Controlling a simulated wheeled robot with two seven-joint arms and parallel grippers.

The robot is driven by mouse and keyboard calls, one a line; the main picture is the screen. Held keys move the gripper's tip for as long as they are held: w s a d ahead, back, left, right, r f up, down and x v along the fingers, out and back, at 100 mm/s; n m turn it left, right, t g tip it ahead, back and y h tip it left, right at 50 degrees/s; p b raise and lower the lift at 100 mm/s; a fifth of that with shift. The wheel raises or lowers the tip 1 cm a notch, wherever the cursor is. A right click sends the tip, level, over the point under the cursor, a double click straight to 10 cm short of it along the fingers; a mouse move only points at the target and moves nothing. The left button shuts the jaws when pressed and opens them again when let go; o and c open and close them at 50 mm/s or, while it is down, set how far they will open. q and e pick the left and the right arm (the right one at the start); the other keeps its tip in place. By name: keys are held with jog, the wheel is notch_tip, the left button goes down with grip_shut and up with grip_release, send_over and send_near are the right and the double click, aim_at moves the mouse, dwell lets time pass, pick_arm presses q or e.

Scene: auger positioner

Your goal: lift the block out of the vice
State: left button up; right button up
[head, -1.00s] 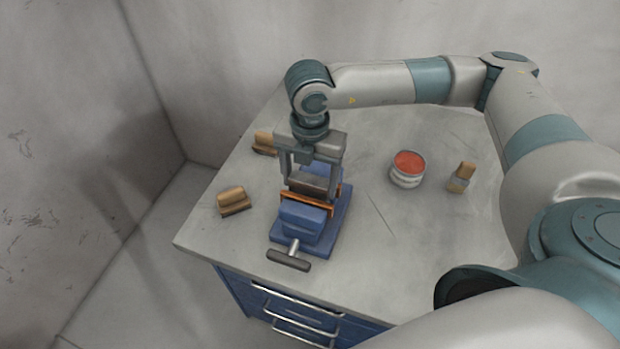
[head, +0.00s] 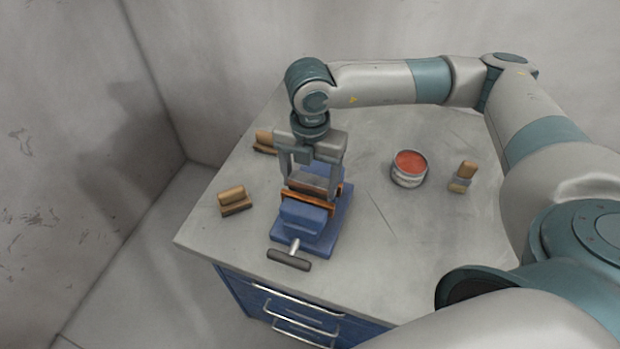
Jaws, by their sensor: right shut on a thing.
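The blue vice (head: 303,217) stands on the workbench, with orange-brown jaw faces (head: 307,199) and a T-handle (head: 289,260) toward the front. My right gripper (head: 312,184) points down over the vice from above. It is shut on the block (head: 313,183), a grey piece seen between its fingers at the level of the jaws. The fingers and the front jaw hide most of the block. I cannot tell whether it touches the jaws. My left gripper is not in view.
A round tin with a red top (head: 409,166) and a small wooden piece (head: 462,177) stand right of the vice. Wooden blocks lie at left (head: 234,201) and behind (head: 265,142). The bench top (head: 370,240) is clear at front right. Walls stand behind and left.

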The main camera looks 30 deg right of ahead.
aim_at(310, 179)
jog(key=shift+r+p, duration=1.65)
jog(key=shift+r, duration=2.3)
